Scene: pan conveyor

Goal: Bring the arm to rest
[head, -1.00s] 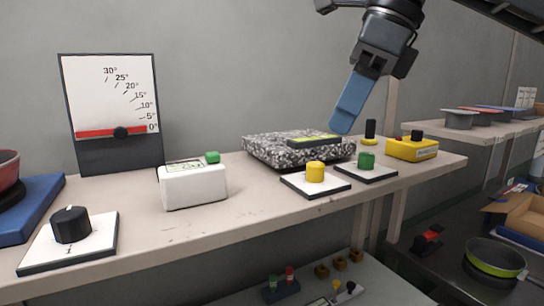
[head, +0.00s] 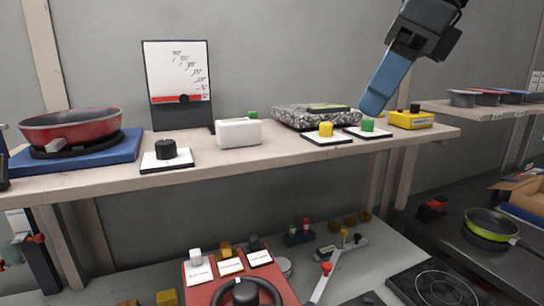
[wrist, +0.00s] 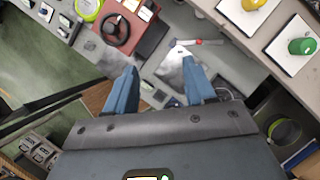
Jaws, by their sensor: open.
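My gripper (head: 378,92) shows in the head view at the upper right, its blue fingers pointing down and to the left. In that view it overlaps the wall just above the green button (head: 368,125) on the shelf. In the wrist view my gripper (wrist: 162,92) has its two blue fingers spread apart with nothing between them. The lower bench and floor lie beyond the fingers there.
The shelf (head: 90,182) holds a red pan (head: 72,128), a black knob (head: 166,150), a white timer (head: 239,133), a speckled slab (head: 290,117), a yellow button (head: 326,129) and a yellow box (head: 411,119). A red wheel panel (head: 212,288) stands on the lower bench.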

